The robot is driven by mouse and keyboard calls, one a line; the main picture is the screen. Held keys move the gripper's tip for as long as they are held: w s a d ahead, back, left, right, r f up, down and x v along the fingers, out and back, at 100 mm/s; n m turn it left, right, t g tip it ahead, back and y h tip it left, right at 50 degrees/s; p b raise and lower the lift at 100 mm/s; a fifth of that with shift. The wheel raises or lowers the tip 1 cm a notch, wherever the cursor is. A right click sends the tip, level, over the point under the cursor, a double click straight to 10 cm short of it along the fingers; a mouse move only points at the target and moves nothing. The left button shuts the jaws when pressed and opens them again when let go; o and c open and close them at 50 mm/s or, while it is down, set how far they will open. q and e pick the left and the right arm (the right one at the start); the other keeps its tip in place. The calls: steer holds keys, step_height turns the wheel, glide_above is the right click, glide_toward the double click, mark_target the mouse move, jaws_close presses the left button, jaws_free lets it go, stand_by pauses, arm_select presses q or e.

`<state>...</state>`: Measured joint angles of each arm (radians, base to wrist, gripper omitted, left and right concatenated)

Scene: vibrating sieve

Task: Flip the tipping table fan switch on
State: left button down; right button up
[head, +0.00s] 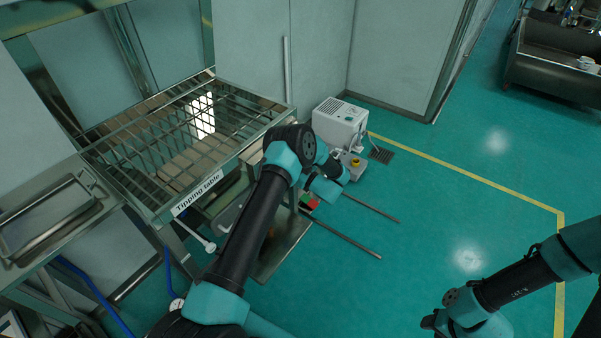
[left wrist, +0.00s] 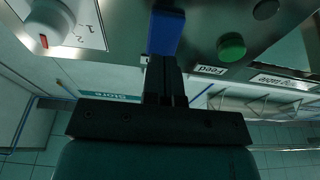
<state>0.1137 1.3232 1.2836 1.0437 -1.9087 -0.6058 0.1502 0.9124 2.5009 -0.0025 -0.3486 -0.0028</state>
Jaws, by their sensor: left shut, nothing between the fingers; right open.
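The tipping table (head: 190,115), a metal frame with a grid top and a "Tipping table" label, stands at the left in the head view. In the left wrist view a white knob (left wrist: 48,22) with a red mark sits on a white plate numbered 1 and 2; I cannot read it as the fan switch for certain. My left gripper (left wrist: 165,72) is shut and empty, right of the knob and apart from it in the picture. A blue piece shows at its finger ends. In the head view its fingers are hidden. My right gripper (head: 432,320) is open at the lower right.
A green button (left wrist: 231,47) and a "Feed" label (left wrist: 210,70) are right of the fingers on the metal panel. A white machine (head: 340,122) stands beyond my left arm. A metal tray table (head: 50,215) is far left.

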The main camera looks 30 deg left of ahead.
arm_select(q)
steer(key=shift+x, duration=1)
